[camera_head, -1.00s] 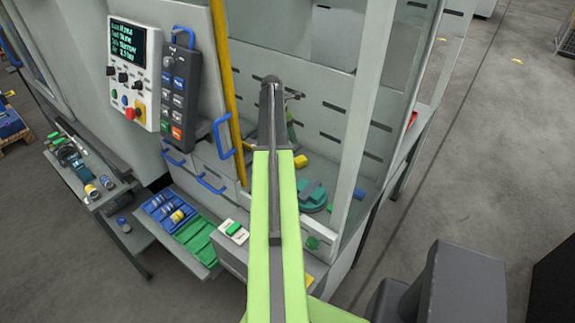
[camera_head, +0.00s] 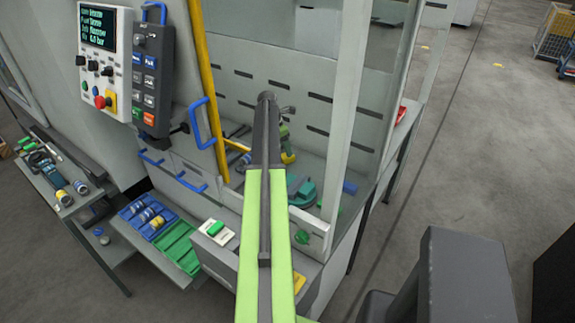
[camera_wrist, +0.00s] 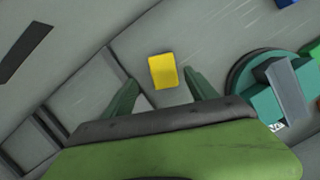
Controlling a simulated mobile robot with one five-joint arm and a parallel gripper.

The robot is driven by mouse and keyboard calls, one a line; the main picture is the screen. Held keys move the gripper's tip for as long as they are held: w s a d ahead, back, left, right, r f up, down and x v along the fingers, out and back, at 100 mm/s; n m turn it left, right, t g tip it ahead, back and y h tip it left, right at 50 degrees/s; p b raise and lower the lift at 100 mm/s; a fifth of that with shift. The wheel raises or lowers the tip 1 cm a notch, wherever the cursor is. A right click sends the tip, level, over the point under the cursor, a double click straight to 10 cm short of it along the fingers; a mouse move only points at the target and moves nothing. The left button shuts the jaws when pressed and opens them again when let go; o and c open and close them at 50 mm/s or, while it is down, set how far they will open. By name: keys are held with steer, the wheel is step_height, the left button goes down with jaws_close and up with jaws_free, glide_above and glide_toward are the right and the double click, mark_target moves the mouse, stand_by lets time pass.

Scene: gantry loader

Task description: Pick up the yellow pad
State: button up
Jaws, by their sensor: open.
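The yellow pad (camera_wrist: 162,71) is a small, nearly square block lying on the grey floor of the machine bay. In the wrist view it shows just beyond and between the two green fingers of my gripper (camera_wrist: 158,80). The fingers are spread apart with nothing visibly held, and I cannot tell the height between them and the pad. In the head view my arm hides the gripper, and a yellow patch (camera_head: 289,157) just right of the arm appears to be the pad.
A round teal fixture with a grey block (camera_wrist: 272,90) stands right of the pad. A glass-sided frame post (camera_head: 345,110) rises at the right of the bay. A yellow rail and blue handle (camera_head: 203,122) are at left. Blue and green trays (camera_head: 150,218) sit outside.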

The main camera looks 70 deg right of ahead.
steer(key=b+x, duration=0.5)
steer(key=shift+s+a+f, duration=0.15)
steer(key=shift+a+f, duration=0.1)
steer(key=shift+a, duration=0.05)
steer(key=shift+r, duration=0.2)
steer(key=shift+c, duration=0.6)
jaws_close()
steer(key=shift+r+p, duration=0.55)
steer(key=shift+p, duration=0.05)
step_height(320, 180, up, 4)
steer(key=p, duration=0.4)
steer(key=s+a+r+p, duration=0.1)
steer(key=s+r+p, duration=0.5)
steer(key=s, duration=0.5)
steer(key=shift+s+a, duration=0.25)
steer(key=shift+a, duration=0.15)
